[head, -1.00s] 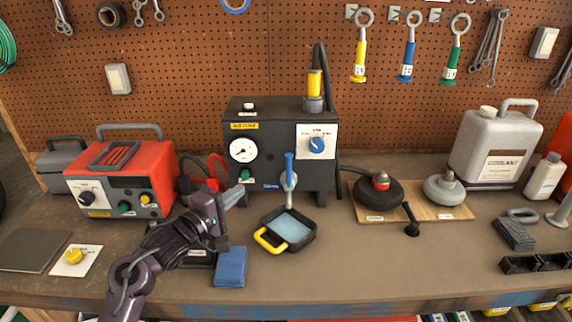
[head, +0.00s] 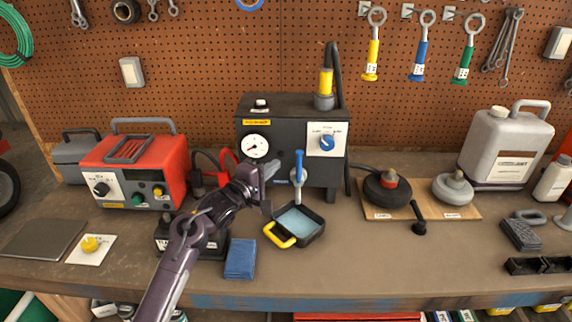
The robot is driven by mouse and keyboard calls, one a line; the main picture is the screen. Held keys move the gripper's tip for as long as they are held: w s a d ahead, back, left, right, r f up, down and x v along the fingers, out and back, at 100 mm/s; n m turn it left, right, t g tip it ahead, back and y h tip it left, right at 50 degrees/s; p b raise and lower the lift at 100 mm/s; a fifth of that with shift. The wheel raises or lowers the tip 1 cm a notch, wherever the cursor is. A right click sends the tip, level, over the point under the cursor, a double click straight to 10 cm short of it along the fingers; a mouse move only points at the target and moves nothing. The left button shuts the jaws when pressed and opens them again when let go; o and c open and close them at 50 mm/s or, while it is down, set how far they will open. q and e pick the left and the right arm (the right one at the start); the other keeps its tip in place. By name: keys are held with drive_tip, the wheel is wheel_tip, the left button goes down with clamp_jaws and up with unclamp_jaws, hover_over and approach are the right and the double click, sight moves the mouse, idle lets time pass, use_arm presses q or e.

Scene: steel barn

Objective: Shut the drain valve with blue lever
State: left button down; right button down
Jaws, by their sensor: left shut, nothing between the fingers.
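The drain valve's blue lever (head: 299,165) stands upright on the front of the black machine (head: 292,130), above a grey valve body (head: 296,189). A black drip tray (head: 318,234) with a yellow handle and pale blue liquid sits below it on the bench. My left gripper (head: 270,171) is shut and empty. In the picture it is just left of the lever, in front of the machine, and a gap shows between them. It hides part of the machine's lower left front. My right gripper is not in view.
A red charger (head: 135,170) with cables stands left of the machine. A blue cloth (head: 240,258) lies left of the tray. A wooden board (head: 430,213) with round parts is at right, with a black-knobbed lever (head: 419,228) by its front edge.

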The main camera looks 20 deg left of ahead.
sight(299, 167)
use_arm(q)
drive_tip(key=d, duration=0.1)
drive_tip(key=w+d, duration=0.1)
drive_tip(key=d, duration=0.1)
drive_tip(key=shift+w+d+p, duration=0.25)
drive_tip(key=shift+p, duration=0.1)
drive_tip(key=shift+r, duration=0.1)
drive_tip(key=shift+d+r+m+p, duration=0.1)
drive_tip(key=shift+d+m+p, duration=0.15)
drive_tip(key=shift+p, duration=0.25)
